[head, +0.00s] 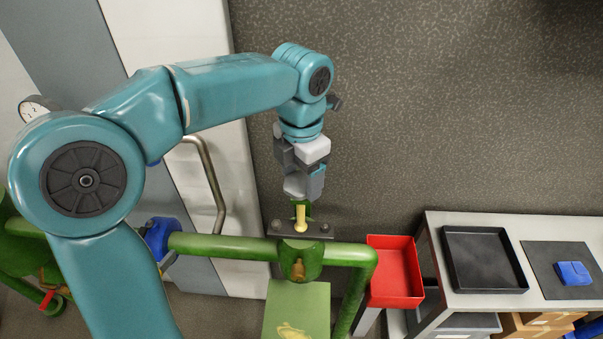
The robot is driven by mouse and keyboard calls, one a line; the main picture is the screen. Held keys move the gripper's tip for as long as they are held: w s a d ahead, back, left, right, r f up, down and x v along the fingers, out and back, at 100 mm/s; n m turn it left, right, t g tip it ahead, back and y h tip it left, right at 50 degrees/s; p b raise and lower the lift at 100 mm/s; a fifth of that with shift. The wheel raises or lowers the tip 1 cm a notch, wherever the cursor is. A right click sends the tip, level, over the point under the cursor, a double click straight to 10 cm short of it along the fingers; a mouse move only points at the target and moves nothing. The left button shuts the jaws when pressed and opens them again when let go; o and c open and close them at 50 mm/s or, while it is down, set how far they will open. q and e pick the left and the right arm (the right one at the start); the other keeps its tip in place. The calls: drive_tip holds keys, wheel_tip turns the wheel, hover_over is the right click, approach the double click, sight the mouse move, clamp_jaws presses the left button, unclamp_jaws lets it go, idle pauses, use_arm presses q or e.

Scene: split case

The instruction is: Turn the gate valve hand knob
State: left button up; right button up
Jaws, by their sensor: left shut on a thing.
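My left arm comes in from the left, and its gripper (302,190) points down over the green pipe's valve. The gripper is shut on the gate valve hand knob, which is mostly hidden by the fingers. A yellow stem (301,219) shows just below the fingertips, with a bit of green beside it. The stem stands above a dark bolted plate (318,229) and the green valve body (300,260). My right gripper is not in view.
The green pipe (225,246) runs across and bends down at the right. A blue fitting (158,238) and a gauge (36,108) are at the left. A red bin (396,270) stands right of the pipe, beside a table with a black tray (484,260) and a blue object (573,273).

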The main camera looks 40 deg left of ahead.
sight(300, 182)
use_arm(q)
drive_tip(key=o, duration=1)
drive_tip(key=shift+s, duration=0.1)
drive_tip(key=shift+o, duration=0.2)
drive_tip(key=shift+r, duration=0.4)
wheel_tip(300, 182, up, 16)
drive_tip(key=p, duration=0.2)
drive_tip(key=shift+f, duration=0.25)
